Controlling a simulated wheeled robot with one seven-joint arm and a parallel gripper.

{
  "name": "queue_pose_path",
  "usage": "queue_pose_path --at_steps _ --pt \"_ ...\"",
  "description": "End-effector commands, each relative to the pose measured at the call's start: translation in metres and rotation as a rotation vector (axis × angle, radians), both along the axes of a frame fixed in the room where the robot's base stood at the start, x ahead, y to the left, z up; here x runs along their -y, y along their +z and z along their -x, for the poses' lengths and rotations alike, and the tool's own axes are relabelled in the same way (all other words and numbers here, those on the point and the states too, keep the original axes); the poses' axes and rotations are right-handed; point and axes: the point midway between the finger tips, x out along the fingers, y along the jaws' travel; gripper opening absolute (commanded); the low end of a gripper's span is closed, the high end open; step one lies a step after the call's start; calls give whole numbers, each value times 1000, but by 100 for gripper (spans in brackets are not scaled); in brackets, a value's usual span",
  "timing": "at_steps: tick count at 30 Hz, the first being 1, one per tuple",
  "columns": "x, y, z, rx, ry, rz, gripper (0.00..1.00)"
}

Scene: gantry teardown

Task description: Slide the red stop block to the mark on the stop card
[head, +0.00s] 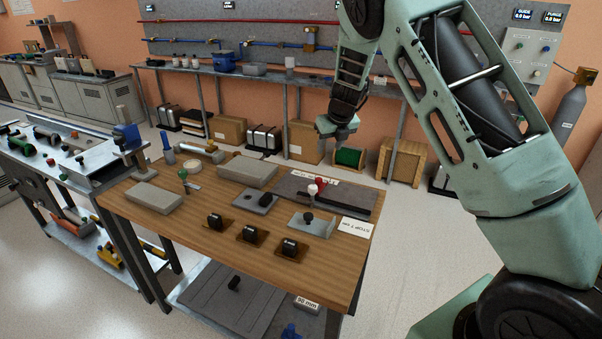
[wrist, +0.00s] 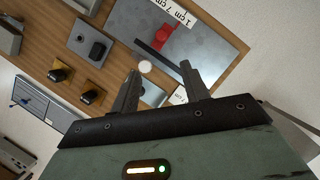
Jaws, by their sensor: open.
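The red stop block (head: 320,184) sits on a dark grey plate (head: 350,196) at the back right of the wooden bench. In the wrist view the red block (wrist: 163,36) lies against a black bar on the plate, near a printed strip with cm marks. The white stop card (head: 356,227) lies at the bench's right edge; its writing is too small to read surely. It is partly hidden by a finger in the wrist view (wrist: 178,97). My gripper (head: 338,128) is open and empty, above and behind the plate, apart from the block.
A white ball knob (wrist: 145,66) stands near the block, by my left fingertip in the wrist view. A metal bracket with a black knob (head: 308,217) is in front of the plate. Several black pieces on brown bases (head: 250,234) line the bench front.

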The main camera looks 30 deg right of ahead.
Motion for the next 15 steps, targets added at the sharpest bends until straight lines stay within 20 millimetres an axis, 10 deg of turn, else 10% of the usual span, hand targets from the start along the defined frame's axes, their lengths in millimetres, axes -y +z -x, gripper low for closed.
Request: queue_pose_path --at_steps 15 --pt "9 -71 -30 1 -30 -3 46"
